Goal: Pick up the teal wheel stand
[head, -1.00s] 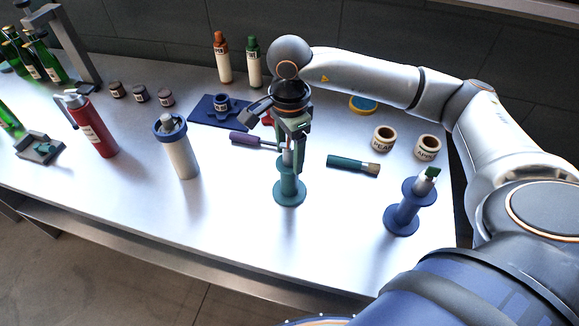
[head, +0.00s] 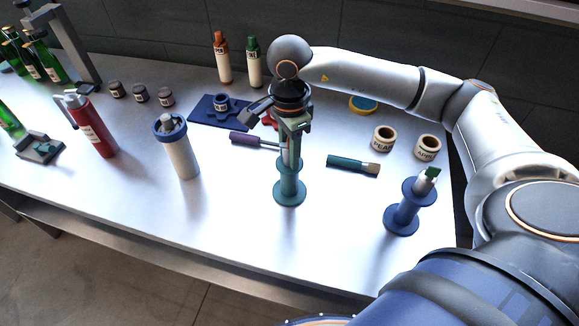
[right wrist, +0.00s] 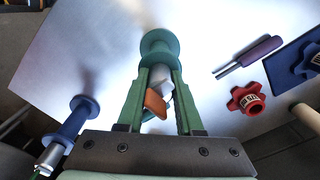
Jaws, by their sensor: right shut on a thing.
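The teal wheel stand (head: 289,190) stands upright on the table in the middle of the head view, its round base on the tabletop. My right gripper (head: 291,158) comes down from above and is shut on its upper part. In the right wrist view, the green fingers (right wrist: 162,78) close around the stand's upper end, with the teal disc (right wrist: 160,43) beyond them. A grey cylinder and an orange piece (right wrist: 155,103) show between the fingers. The fingers partly hide the stand's top. My left gripper is not in view.
A blue stand (head: 404,215) is at the right, a teal-handled brush (head: 347,163) behind it. A purple-handled tool (head: 247,138) lies behind the teal stand. A white cylinder (head: 183,158) and red device (head: 96,135) stand at the left. The front tabletop is clear.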

